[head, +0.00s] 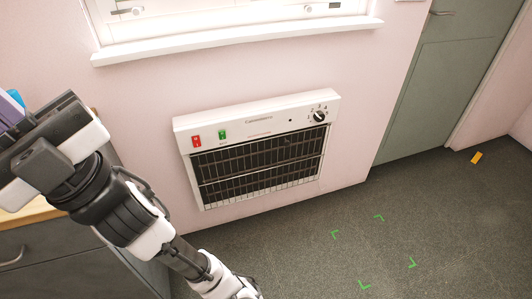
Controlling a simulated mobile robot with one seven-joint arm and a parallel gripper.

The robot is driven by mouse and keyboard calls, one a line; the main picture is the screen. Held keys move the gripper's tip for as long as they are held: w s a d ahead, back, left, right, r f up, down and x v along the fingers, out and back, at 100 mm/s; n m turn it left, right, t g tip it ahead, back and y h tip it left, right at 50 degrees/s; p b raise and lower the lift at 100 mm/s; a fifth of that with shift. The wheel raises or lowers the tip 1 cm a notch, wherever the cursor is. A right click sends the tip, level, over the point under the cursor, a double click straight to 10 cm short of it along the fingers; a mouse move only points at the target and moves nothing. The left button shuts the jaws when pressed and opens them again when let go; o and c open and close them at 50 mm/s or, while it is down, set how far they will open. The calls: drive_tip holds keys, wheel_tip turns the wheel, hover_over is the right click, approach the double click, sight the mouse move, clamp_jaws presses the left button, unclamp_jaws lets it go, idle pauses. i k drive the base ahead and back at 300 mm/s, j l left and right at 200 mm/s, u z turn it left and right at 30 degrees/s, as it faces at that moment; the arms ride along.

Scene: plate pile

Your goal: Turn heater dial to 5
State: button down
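The heater (256,170) is a white wall panel with a black grille, mounted low on the pink wall below the window. Its black dial (319,116) sits at the upper right of the panel, with small markings around it that are too small to read. A red switch (196,141) and a green switch (222,134) are at the upper left. My arm comes in at the left, left of and below the heater, and does not touch it. My gripper is not clearly visible, so its fingers cannot be made out.
A wooden-topped counter (35,212) with grey drawers stands at the left, behind my arm. A window sill (240,42) juts out above the heater. A grey-green door (425,95) is at the right. Green corner marks (412,263) lie on open dark floor. A small orange object (477,158) lies by the far wall.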

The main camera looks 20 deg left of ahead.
sight(319, 116)
drive_tip(key=i+l, duration=0.85)
drive_tip(key=l, duration=0.2)
